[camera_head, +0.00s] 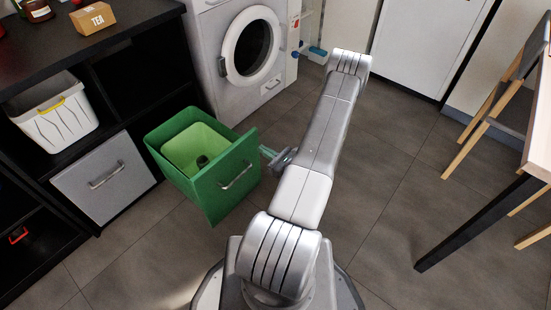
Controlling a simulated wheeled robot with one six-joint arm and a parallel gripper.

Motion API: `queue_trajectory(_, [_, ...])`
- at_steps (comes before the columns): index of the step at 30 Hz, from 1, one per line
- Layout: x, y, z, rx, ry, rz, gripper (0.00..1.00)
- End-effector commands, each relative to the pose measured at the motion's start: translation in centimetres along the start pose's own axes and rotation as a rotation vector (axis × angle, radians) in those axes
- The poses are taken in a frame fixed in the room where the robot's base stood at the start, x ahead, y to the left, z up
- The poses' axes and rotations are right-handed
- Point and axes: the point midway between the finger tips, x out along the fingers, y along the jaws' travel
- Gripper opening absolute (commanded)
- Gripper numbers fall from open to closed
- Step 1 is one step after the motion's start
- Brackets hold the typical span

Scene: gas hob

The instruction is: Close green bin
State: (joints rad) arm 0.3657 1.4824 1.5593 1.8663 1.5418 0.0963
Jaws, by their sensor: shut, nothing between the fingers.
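The green bin (218,187) is a drawer-like box pulled out of the dark shelf unit at the left centre. Its front panel has a metal handle (237,177). A lighter green inner bin with a small dark object in it shows inside. My gripper (266,152) is just right of the bin's front panel, near its upper right corner. It is shut with nothing in it. I cannot tell whether its tips touch the panel.
A grey drawer (104,178) sits shut left of the bin. A white basket (54,113) stands on the shelf above. A washing machine (245,50) is behind. A table (538,110) and chair (497,97) stand at the right. The floor between is clear.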

Motion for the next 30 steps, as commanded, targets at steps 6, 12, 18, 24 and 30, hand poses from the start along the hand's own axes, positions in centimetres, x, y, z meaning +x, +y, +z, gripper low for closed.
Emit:
queue_trajectory(6, [3.7,0.1,-0.1,-0.003,-0.001,0.003,0.00])
queue_trajectory(12, [5.4,0.1,-0.1,-0.002,0.000,0.001,0.00])
queue_trajectory(18, [5.7,0.0,0.0,-0.001,0.000,0.000,0.00])
queue_trajectory(24, [5.7,0.0,0.0,-0.001,0.000,0.000,0.00])
queue_trajectory(30, [5.8,0.0,0.0,-0.001,0.000,0.000,0.00])
